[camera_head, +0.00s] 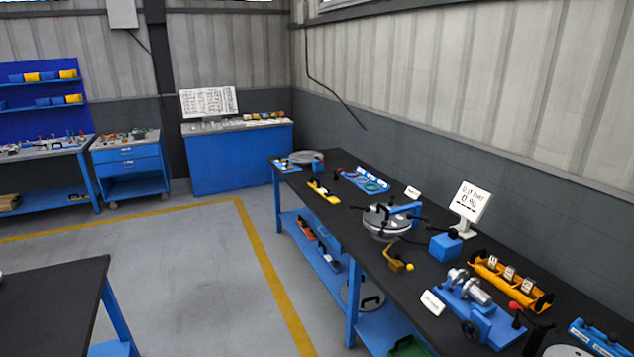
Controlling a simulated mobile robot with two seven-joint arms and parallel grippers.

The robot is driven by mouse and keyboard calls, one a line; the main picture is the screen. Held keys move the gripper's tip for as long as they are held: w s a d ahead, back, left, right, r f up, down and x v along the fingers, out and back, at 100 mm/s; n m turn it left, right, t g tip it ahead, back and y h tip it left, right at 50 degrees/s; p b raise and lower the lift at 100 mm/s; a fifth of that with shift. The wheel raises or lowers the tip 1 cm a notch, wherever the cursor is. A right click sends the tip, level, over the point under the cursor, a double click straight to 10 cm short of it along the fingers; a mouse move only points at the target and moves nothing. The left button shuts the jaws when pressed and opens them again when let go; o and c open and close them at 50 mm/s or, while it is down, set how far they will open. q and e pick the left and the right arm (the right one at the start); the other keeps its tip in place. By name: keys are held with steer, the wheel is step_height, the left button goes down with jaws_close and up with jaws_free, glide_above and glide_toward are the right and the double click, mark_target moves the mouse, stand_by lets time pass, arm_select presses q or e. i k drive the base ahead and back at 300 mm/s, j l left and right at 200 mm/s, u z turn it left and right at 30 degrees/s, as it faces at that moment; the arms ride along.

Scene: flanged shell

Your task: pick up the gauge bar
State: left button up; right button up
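I cannot tell for certain which thing is the gauge bar. A short yellow bar with black parts (323,192) lies towards the far half of the long black-topped bench (345,240). A round silver flanged part (386,221) with black handles sits on the bench between these two. Neither of my grippers is in view.
A blue box (445,246), an orange rack (510,284) and a blue fixture with a silver shaft (478,308) crowd the near bench. A display (471,202) stands behind them. Another dark table (50,305) is at lower left. The floor (180,270) between is clear.

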mark_target(316, 188)
steer(key=i+u, duration=0.25)
steer(key=i, duration=4.05)
steer(key=i+z, duration=0.25)
steer(key=i, duration=0.3)
steer(key=i+j+z, duration=0.2)
steer(key=i, duration=0.3)
steer(key=i+j+z, duration=0.25)
steer(key=i, duration=0.25)
